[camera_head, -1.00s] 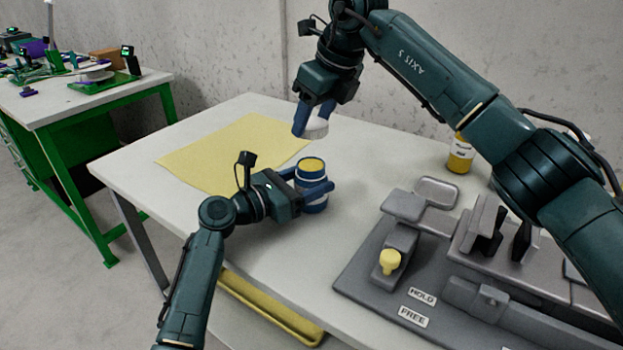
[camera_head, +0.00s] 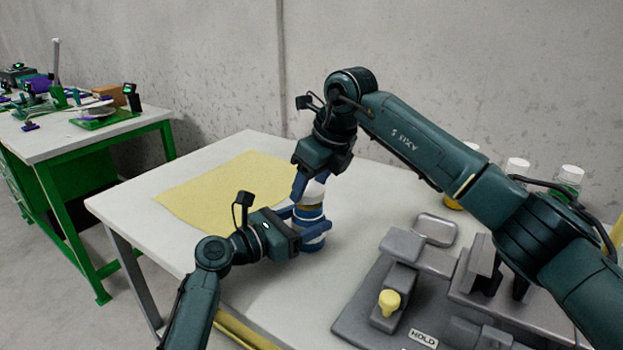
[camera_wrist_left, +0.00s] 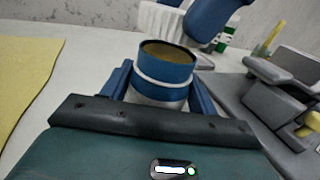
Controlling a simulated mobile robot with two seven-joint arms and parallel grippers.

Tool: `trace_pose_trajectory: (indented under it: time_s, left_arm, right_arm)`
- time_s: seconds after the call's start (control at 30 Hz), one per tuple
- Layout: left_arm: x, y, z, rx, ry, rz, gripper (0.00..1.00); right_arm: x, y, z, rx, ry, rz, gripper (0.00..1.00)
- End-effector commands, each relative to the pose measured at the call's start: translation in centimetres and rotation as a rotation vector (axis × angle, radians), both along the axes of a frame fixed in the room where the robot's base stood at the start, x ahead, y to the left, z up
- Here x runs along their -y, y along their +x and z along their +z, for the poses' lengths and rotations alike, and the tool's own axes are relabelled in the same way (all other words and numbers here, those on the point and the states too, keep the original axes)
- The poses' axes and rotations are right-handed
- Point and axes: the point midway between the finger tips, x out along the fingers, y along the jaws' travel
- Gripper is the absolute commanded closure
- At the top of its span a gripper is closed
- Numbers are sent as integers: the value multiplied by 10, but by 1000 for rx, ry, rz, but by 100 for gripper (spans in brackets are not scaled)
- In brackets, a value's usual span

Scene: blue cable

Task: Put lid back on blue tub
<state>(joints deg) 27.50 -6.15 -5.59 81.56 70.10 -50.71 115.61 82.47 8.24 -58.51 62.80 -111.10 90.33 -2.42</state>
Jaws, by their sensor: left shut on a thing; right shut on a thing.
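The blue tub (camera_head: 312,243) with a white band stands upright on the table, its top open. My left gripper (camera_head: 308,222) is shut around its side. In the left wrist view the tub (camera_wrist_left: 167,70) shows a yellowish inside, with a blue left-gripper finger on each side. The white ribbed lid (camera_head: 314,191) is held by my right gripper (camera_head: 305,186) just above the tub. In the left wrist view the lid (camera_wrist_left: 160,22) appears above and beyond the open rim, with a small gap. One right finger (camera_wrist_left: 212,16) shows beside it.
A yellow mat (camera_head: 225,185) lies at the back left. A grey fixture (camera_head: 400,290) with a yellow knob (camera_head: 389,302) and a shallow tray (camera_head: 436,229) stands to the right. White-capped bottles (camera_head: 570,178) stand behind my right arm. Table between mat and fixture is mostly clear.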

Motion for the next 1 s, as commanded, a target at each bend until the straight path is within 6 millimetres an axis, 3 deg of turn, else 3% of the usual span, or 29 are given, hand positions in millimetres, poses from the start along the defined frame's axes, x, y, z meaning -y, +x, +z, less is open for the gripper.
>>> trace_pose_trajectory:
  time_s: [0.23,1.0]
  left_arm:
    - [0,0,0,0,0,0,81]
    - [0,0,0,0,0,0,81]
  right_arm:
    - [0,0,-13,-1,1,-1,67]
    - [0,0,-18,0,0,1,67]
